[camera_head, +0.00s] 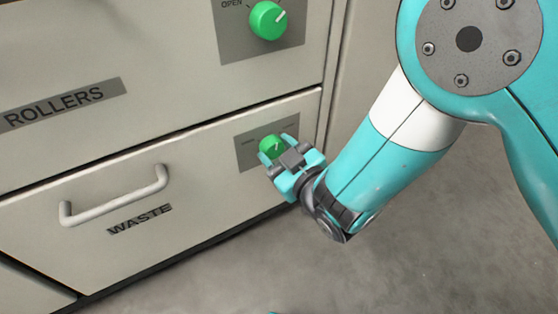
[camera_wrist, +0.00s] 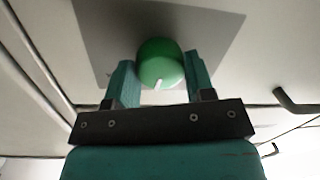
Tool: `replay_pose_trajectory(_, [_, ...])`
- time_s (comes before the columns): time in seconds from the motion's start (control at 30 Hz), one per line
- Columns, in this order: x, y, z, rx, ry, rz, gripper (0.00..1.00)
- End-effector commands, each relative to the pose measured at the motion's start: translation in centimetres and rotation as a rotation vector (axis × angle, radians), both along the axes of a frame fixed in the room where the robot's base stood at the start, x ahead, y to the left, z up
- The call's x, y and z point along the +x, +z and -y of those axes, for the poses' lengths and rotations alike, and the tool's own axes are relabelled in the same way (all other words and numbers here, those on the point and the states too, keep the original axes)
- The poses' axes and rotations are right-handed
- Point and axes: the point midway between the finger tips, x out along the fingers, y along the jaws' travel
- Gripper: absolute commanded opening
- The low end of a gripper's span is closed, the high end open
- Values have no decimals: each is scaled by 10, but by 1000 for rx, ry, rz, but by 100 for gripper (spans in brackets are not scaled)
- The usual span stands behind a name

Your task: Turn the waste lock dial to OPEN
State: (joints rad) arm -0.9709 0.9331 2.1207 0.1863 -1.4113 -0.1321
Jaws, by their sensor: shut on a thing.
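The green waste lock dial (camera_head: 271,146) sits on a grey plate (camera_head: 247,157) at the upper right of the drawer labelled WASTE (camera_head: 138,219). My gripper (camera_head: 272,155) is at the dial, with one finger on each side. In the wrist view the dial (camera_wrist: 160,62) lies between the two fingers of my gripper (camera_wrist: 160,84), which is shut on it. A white pointer mark shows on the dial's near edge in the wrist view, toward my gripper's palm. The plate's lettering is too small to read in the head view, and my gripper partly covers the dial there.
A light handle (camera_head: 115,196) sticks out from the waste drawer, left of the dial. Above is the ROLLERS drawer (camera_head: 200,75) with another green dial (camera_head: 268,20), its plate marked OPEN at the upper left. The grey floor (camera_head: 430,250) at the right is clear.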

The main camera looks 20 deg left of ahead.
Motion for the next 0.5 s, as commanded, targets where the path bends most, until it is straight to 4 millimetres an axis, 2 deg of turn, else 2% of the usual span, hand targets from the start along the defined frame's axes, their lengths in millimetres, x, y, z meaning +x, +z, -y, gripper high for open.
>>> replay_pose_trajectory(0.03, [-2,-7,-2,-18,5,35,25])
replay_pose_trajectory(0.13, [-3,-8,-2,-80,8,107,25])
replay_pose_trajectory(0.5, [-4,-2,-3,-313,6,373,25])
